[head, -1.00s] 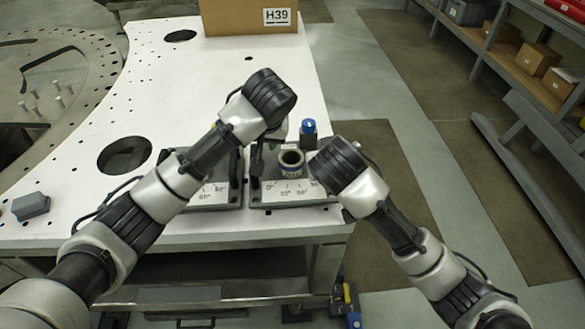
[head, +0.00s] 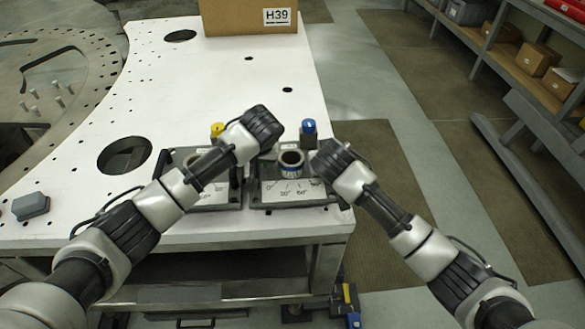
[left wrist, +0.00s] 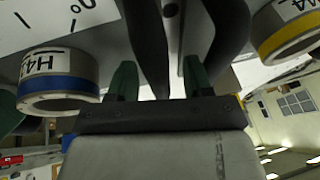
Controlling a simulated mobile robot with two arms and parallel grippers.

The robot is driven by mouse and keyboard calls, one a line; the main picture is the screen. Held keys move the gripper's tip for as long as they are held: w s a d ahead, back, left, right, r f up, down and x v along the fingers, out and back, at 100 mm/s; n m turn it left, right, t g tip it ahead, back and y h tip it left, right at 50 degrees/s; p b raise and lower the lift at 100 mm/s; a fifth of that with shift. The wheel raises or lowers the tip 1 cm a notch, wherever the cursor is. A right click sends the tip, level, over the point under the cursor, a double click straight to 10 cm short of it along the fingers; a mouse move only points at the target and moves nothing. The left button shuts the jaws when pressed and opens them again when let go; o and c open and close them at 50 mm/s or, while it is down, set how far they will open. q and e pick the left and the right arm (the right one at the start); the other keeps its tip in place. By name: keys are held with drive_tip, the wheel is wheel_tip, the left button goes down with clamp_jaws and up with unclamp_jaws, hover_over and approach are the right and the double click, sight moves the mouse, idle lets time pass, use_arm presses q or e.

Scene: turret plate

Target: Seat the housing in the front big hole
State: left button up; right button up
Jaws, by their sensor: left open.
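Two ring-shaped housings stand on dark fixtures. The blue-banded housing (head: 291,163) is upright on the right fixture; it also shows in the left wrist view (left wrist: 58,84), its label partly readable as H4. The other, partly hidden by my left arm in the head view (head: 194,160), has a yellow band in the left wrist view (left wrist: 290,35). The front big hole (head: 124,155) is empty in the white plate (head: 75,185). My left gripper (left wrist: 160,78) is open and empty, between the two housings. My right wrist is beside the right fixture; its fingers are hidden.
A blue-topped post (head: 308,130) and a yellow-topped post (head: 217,130) stand behind the fixtures. A grey block (head: 30,206) lies at the plate's left front. A cardboard box (head: 250,17) marked H39 stands at the back. The middle of the plate is clear.

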use_arm(q)
clamp_jaws()
use_arm(e)
clamp_jaws()
use_arm(q)
drive_tip(key=shift+w+r, duration=0.15)
drive_tip(key=shift+r, duration=0.15)
use_arm(e)
drive_tip(key=shift+w+r, duration=0.15)
drive_tip(key=shift+r, duration=0.1)
